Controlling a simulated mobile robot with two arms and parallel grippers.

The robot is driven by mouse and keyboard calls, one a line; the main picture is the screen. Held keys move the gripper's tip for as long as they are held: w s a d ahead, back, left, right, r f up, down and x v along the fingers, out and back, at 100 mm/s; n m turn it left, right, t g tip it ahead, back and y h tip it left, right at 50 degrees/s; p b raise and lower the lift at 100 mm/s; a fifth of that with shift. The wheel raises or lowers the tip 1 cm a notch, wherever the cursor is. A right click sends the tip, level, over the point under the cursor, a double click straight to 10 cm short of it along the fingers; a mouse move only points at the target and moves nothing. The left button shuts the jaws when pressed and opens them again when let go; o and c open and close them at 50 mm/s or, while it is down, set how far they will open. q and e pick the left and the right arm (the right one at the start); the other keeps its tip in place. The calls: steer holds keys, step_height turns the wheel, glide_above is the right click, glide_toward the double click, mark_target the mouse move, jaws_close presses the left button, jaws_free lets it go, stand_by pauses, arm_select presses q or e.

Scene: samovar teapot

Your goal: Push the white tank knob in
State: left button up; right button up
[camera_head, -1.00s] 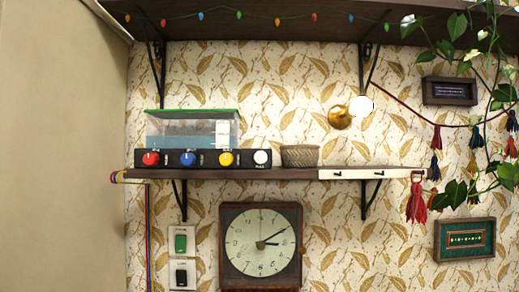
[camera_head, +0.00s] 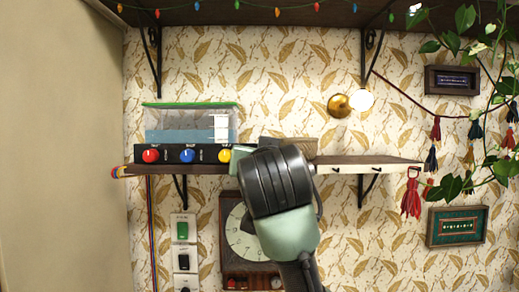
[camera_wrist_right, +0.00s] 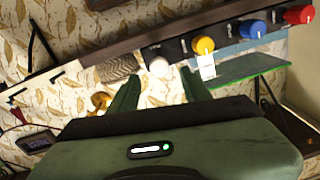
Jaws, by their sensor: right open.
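The white knob (camera_wrist_right: 160,67) shows in the right wrist view at the end of a row on a black control panel, beside the yellow knob (camera_wrist_right: 204,46). My right gripper (camera_wrist_right: 158,84) is open and empty, its two green fingers pointing toward the panel with the white knob between and beyond their tips. I see no clear contact. In the head view my right wrist and hand hide the white knob and the fingertips. The clear tank (camera_head: 190,124) with a green lid and bluish water stands above the panel. My left gripper is not in view.
The red knob (camera_head: 151,156) and blue knob (camera_head: 188,156) are farther left on the panel. A woven basket (camera_wrist_right: 118,67) stands beside the white knob on the shelf (camera_head: 385,160). Below hang a clock (camera_head: 240,238) and wall switches (camera_head: 182,232).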

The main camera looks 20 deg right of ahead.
steer(key=p+x, duration=0.2)
steer(key=x, duration=0.4)
steer(key=shift+p, duration=0.35)
steer(key=shift+f, duration=0.1)
jaws_close()
stand_by(0.9)
